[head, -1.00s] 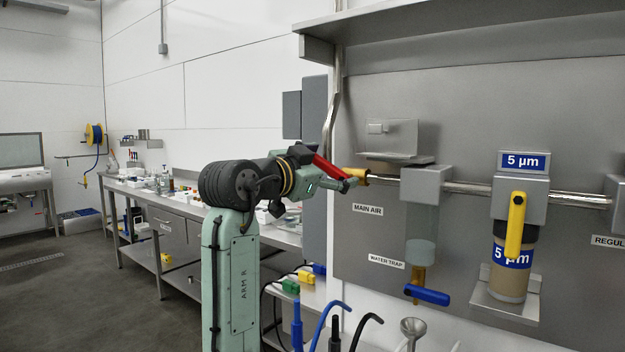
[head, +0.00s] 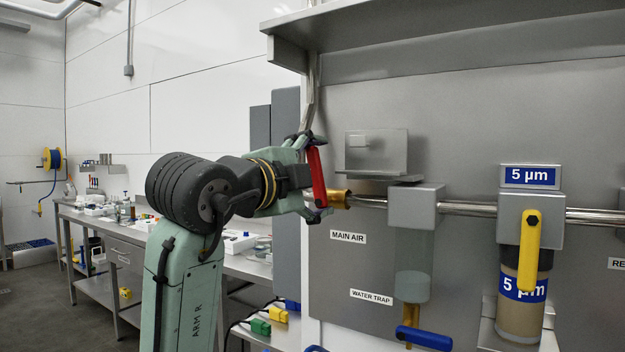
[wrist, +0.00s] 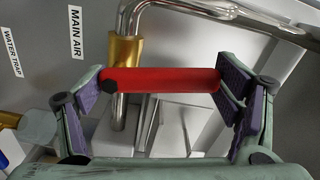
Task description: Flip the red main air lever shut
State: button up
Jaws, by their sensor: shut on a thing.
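The red main air lever (head: 317,177) stands nearly upright in the head view, left of its brass valve (head: 340,198) on the pipe above the MAIN AIR label (head: 348,236). My gripper (head: 312,174) is around the lever, with one finger by its upper end and the other by its lower end. In the wrist view the lever (wrist: 165,80) lies across between the purple finger pads, spanning the gap lengthwise. My gripper (wrist: 162,92) is shut on it. The brass valve (wrist: 125,50) shows behind the lever's left end. The lever's pivot is partly hidden.
A metal shelf (head: 440,32) overhangs the panel. Right of the valve are the water trap (head: 412,285) with a blue handle (head: 424,338) and a filter with a yellow handle (head: 528,250). A workbench (head: 120,240) stands behind my arm at left.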

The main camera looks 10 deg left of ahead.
jog(key=shift+s+d+m, duration=0.15)
jog(key=shift+d+m, duration=0.25)
jog(key=shift+m, duration=0.7)
jog(key=o, duration=1.6)
jog(key=v, duration=1.2)
